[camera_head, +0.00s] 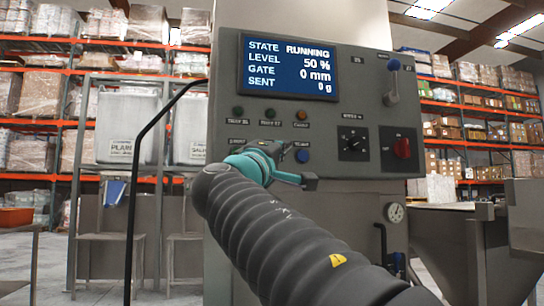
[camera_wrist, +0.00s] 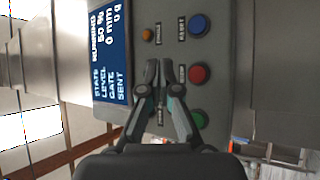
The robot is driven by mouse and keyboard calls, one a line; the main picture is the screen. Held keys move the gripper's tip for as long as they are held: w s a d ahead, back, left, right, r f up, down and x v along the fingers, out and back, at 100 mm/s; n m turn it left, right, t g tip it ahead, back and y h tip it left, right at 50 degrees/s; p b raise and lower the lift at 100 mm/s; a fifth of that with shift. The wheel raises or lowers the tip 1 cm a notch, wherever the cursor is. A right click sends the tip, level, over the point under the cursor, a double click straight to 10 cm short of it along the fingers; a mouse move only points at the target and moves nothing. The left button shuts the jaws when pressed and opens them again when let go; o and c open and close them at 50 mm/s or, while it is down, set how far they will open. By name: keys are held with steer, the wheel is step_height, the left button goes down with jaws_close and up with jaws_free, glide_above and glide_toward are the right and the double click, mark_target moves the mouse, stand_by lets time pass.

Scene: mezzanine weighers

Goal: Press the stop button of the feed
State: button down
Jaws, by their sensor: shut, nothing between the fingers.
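The grey control panel (camera_head: 330,75) fills the middle of the body view. Its screen (camera_head: 288,68) reads STATE RUNNING, LEVEL 50 %, GATE 0 mm, SENT 0 g. In the wrist view, turned sideways, a red button (camera_wrist: 200,74) sits between a blue button (camera_wrist: 198,25) and a green button (camera_wrist: 200,119). My gripper (camera_wrist: 162,70) is shut and empty, its tips in front of the panel just left of the red button. Contact cannot be told. In the body view my gripper (camera_head: 287,150) hides the red and green buttons; the blue button (camera_head: 302,156) shows.
A black rotary knob (camera_head: 353,143) and a red rotary switch (camera_head: 402,148) are to the right on the panel. A blue-tipped lever (camera_head: 393,80) is above them. An orange lamp (camera_head: 302,115) is over the buttons. A black bent rail (camera_head: 137,180) stands left.

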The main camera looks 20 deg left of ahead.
steer(key=w+a+p, duration=0.4)
steer(key=w+p, duration=0.1)
steer(key=w, duration=0.2)
steer(key=shift+w+a+p, duration=0.3)
steer(key=shift+p, duration=0.1)
steer(key=shift+w, duration=0.1)
stand_by(1.5)
steer(key=shift+w+a, duration=0.2)
steer(key=shift+w, duration=0.05)
steer(key=shift+w+a, duration=0.2)
steer(key=shift+w, duration=0.15)
stand_by(0.9)
steer(key=shift+f, duration=0.1)
steer(key=shift+s+d+b, duration=0.4)
steer(key=shift+s+b, duration=0.25)
steer(key=shift+s, duration=0.05)
